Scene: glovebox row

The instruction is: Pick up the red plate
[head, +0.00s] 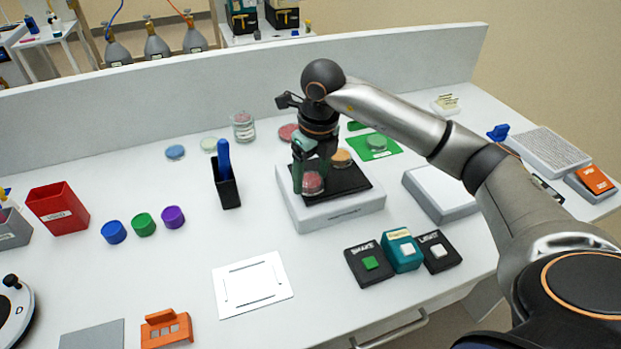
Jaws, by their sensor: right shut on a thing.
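The red plate (313,184) is a small round dish with red contents, at the front left of the black top of a white and black device (340,211). My right gripper (311,174) points down over it and is shut on it, with a finger on each side. The fingers hide part of the plate, and I cannot tell whether it is lifted off the black top. An orange plate (341,158) sits behind it on the same device. Another reddish dish (288,132) lies on the bench behind my gripper. My left gripper is not in view.
A black holder (227,192) with a blue pen stands to the left. A green mat (385,148) with a green dish is behind right. A white marked card (252,284) lies in front.

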